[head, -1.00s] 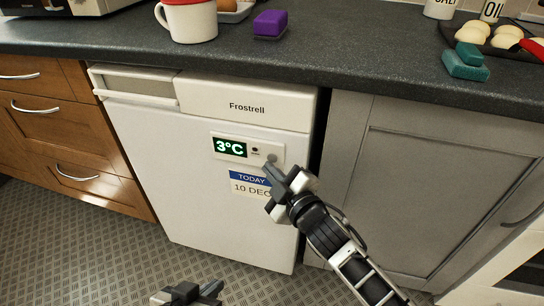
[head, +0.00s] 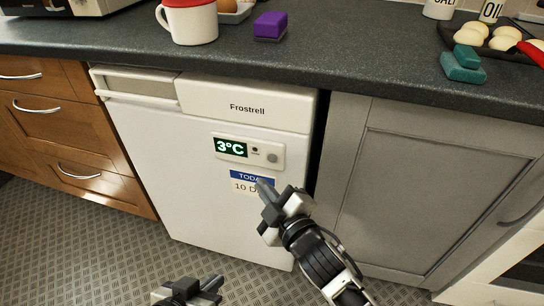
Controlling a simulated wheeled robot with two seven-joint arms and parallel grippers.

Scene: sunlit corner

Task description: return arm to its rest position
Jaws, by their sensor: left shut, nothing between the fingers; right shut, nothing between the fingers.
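My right gripper (head: 266,194) is shut and empty. It is in front of the white fridge (head: 200,190), over the date label (head: 245,187) and below the control panel. Whether it touches the door cannot be told. The panel's display (head: 231,147) reads 3°C, and a round grey knob (head: 272,158) sits at its right. My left gripper (head: 190,288) is shut and empty at the bottom edge, over the floor, and only part of it shows.
The dark counter (head: 345,60) runs above the fridge. It holds a white mug (head: 192,24), a purple sponge (head: 270,25), a teal sponge (head: 462,66) and a tray of pale buns (head: 502,43). Wooden drawers (head: 55,145) stand left, a grey cabinet (head: 420,190) right. The floor (head: 70,260) is clear at left.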

